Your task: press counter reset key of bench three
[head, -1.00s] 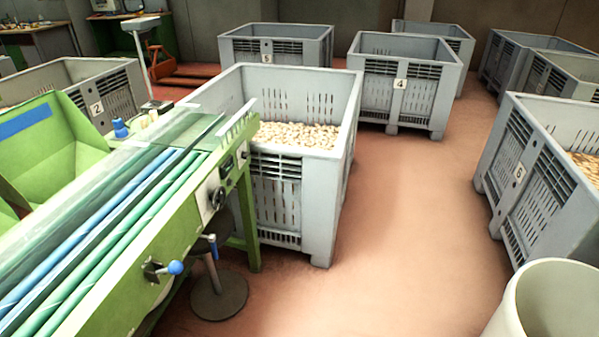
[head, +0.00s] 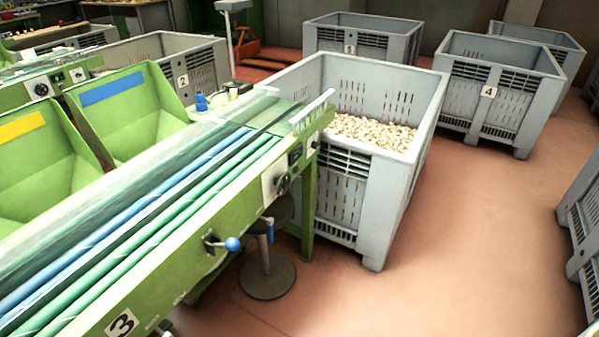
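The green bench (head: 165,281) marked with a number 3 plate (head: 122,323) runs from the lower left toward the middle in the head view. Blue and green rollers or belts lie along its top under a clear cover. On its side near the far end are a dial on a white plate (head: 281,183) and a small dark counter-like box (head: 295,155). The counter's key is too small to make out. A blue-knobbed lever (head: 232,244) sticks out of the same side. Neither of my grippers is in view.
A grey crate of corks (head: 398,208) stands just beyond the bench end. Crates marked 5 (head: 362,38), 4 (head: 500,85) and 2 (head: 186,60) stand farther back. A round-based stool (head: 267,277) is beside the bench.

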